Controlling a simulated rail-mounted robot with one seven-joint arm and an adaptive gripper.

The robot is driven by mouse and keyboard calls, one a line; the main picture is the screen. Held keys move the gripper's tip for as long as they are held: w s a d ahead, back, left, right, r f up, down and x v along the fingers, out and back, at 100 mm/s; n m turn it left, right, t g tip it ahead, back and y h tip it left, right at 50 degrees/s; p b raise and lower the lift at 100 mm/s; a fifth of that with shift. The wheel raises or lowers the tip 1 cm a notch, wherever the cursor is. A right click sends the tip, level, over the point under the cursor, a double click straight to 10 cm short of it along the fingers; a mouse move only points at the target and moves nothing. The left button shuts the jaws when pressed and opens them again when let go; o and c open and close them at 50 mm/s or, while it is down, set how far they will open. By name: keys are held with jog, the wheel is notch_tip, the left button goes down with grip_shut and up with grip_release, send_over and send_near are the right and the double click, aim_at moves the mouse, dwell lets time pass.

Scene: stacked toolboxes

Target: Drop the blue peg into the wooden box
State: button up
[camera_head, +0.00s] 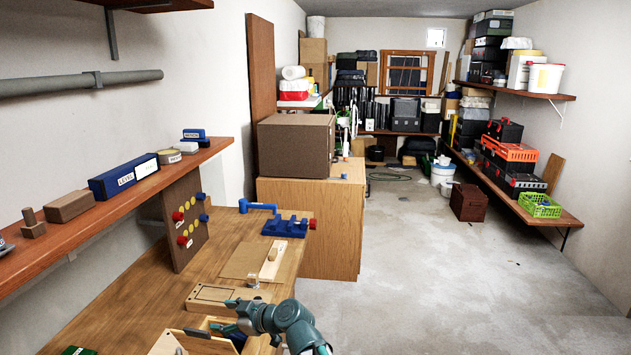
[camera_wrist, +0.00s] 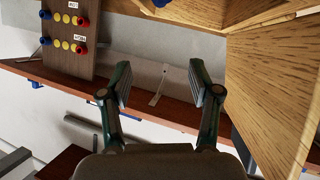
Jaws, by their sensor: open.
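The brown peg board (camera_head: 183,222) stands upright at the bench's left edge against the shelf. It carries blue pegs (camera_head: 203,217), red pegs (camera_head: 178,216) and yellow dots. In the wrist view the board is at upper left, with a blue peg (camera_wrist: 45,40) at its edge. An open wooden box (camera_head: 198,343) sits on the near bench, partly hidden by my arm; its contents cannot be made out. My gripper (camera_head: 222,317) is near the box, pointing left. In the wrist view my gripper (camera_wrist: 164,82) is open and empty, apart from the board.
The wall shelf (camera_head: 120,205) runs along the left, holding a blue level box (camera_head: 124,176) and wooden blocks (camera_head: 69,206). A flat wooden case (camera_head: 225,297), a board with a handle (camera_head: 270,262) and a blue clamp-like tool (camera_head: 287,227) lie on the bench. Bench between board and case is clear.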

jog(key=shift+d, duration=0.1)
jog(key=v, duration=1.2)
jog(key=s+d+f+m+g+h, duration=0.25)
jog(key=d+f+m, duration=0.2)
jog(key=f, duration=0.65)
jog(key=s+d+f+m+g+h, duration=0.1)
jog(key=s+d+f+m+h, duration=0.4)
jog(key=f, duration=0.6)
jog(key=s+d+f+m+g+h, duration=0.1)
jog(key=s+d+f+m+g, duration=0.15)
jog(key=d+f, duration=0.65)
jog(key=s+d+f+m+g+h, duration=0.2)
jog(key=s+d+f, duration=0.3)
jog(key=s+f, duration=0.6)
jog(key=s+d+f+m+g+h, duration=0.2)
jog(key=s+d+f+g, duration=0.2)
jog(key=s+f, duration=0.8)
jog(key=s+d, duration=0.2)
jog(key=s, duration=0.3)
jog(key=shift+f+g, duration=0.2)
jog(key=shift+g, duration=0.1)
